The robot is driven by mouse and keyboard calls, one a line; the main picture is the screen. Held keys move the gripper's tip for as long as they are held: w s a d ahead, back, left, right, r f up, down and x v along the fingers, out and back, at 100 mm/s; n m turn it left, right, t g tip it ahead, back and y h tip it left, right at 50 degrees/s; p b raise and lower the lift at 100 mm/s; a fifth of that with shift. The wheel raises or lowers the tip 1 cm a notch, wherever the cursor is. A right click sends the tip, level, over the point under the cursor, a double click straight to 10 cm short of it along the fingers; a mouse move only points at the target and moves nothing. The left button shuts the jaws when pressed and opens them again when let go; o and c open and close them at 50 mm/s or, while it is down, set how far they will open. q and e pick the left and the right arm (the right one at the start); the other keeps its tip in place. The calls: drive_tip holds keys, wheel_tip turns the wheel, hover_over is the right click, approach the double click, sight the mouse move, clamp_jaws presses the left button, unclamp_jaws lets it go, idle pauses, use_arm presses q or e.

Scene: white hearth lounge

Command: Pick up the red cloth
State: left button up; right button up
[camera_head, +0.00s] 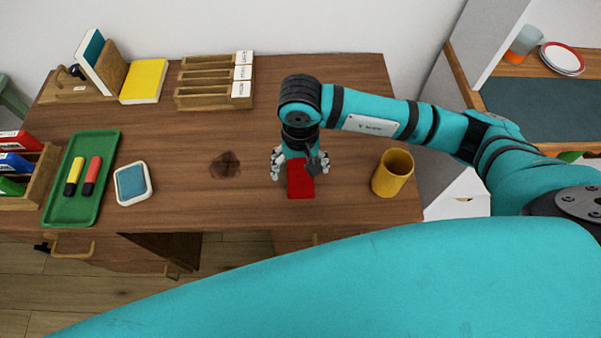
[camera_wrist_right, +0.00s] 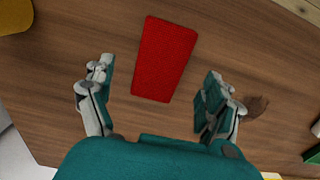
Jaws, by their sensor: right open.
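The red cloth (camera_head: 300,184) lies flat on the wooden desk, folded into a small rectangle. My right gripper (camera_head: 300,170) is above it with its fingers spread to either side, and the gripper hides the cloth's far part. In the right wrist view the cloth (camera_wrist_right: 164,59) lies ahead of and between the open fingers of my right gripper (camera_wrist_right: 157,92). Neither finger touches it there, and the gripper is empty. My left gripper is not seen in either view.
On the desk (camera_head: 340,216), a yellow cup (camera_head: 392,173) stands right of the cloth. A dark stain (camera_head: 226,164) is left of it. Farther left are a blue-topped white dish (camera_head: 132,184) and a green tray (camera_head: 71,208) with two markers. A wooden rack (camera_head: 201,103) stands behind.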

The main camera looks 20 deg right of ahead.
sight(301, 174)
wheel_tip(301, 174, down, 3)
drive_tip(key=shift+s+r, duration=0.1)
drive_tip(key=shift+r, duration=0.1)
drive_tip(key=shift+f, duration=0.4)
drive_tip(key=c, duration=1.3)
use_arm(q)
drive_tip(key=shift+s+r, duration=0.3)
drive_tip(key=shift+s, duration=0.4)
use_arm(e)
drive_tip(key=shift+o, duration=0.2)
drive_tip(key=shift+r, duration=0.45)
drive_tip(key=shift+s+a+r+b, duration=0.15)
drive_tip(key=shift+a+r+b, duration=0.1)
drive_tip(key=shift+r, duration=0.4)
drive_tip(key=shift+s+a+r+b, duration=0.15)
drive_tip(key=shift+a+r+b, duration=0.1)
drive_tip(key=shift+r, duration=0.35)
use_arm(q)
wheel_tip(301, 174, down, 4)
drive_tip(key=b, duration=0.3)
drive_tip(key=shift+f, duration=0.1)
use_arm(e)
drive_tip(key=s+a+r, duration=0.1)
drive_tip(key=s+a, duration=0.9)
drive_tip(key=a, duration=0.1)
drive_tip(key=shift+r, duration=0.3)
